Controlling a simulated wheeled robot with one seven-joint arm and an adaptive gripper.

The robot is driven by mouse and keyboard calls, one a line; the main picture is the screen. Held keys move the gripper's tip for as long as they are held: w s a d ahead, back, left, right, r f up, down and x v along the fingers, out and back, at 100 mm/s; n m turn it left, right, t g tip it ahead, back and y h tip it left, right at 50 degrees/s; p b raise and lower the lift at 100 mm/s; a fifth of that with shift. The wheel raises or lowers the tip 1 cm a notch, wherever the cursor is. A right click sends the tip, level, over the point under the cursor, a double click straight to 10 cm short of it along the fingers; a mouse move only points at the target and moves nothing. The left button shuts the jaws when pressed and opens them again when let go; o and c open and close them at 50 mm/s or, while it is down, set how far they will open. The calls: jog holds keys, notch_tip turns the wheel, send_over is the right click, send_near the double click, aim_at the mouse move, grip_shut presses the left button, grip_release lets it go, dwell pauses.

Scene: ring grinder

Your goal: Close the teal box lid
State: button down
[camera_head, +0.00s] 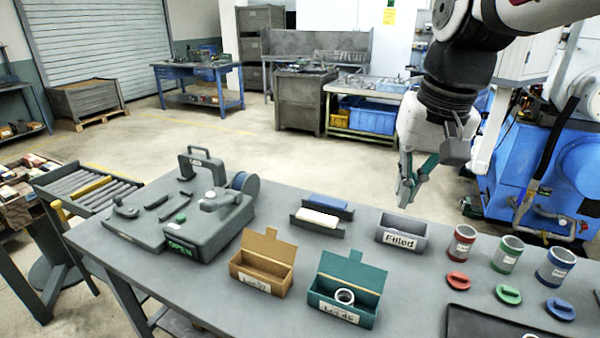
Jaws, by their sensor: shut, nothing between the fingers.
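The teal box (366,312) stands near the front middle of the table, with a white label on its front. Its teal lid (354,268) is open, standing up at the back edge with a narrower tab on top. A pale ring (345,296) sits inside the box. My gripper (405,202) points down above the table's far side, behind and to the right of the teal box. It is shut, empty and clear of the lid.
An orange-brown box (258,283) with its lid up stands left of the teal box. A grey box labelled "Filled" (402,236) stands behind it to the right. Coloured cans (462,243) and loose lids are at the right. A grey grinding machine (215,225) occupies the left.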

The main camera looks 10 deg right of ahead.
aim_at(353, 266)
jog(key=w+d+f+m+g+y+b, duration=0.1)
jog(key=w+d+f+m+g+b, duration=0.2)
jog(key=w+f, duration=0.85)
jog(key=w+d+f+m+g+b, duration=0.15)
jog(key=w+f+b, duration=0.35)
jog(key=w+f, duration=0.65)
jog(key=s+a+f+p, duration=0.2)
jog(key=s+f, duration=0.2)
jog(key=f, duration=0.2)
jog(key=shift+a+n+g+p, duration=0.2)
jog(key=shift+n+g+p, duration=0.15)
jog(key=shift+s, duration=0.1)
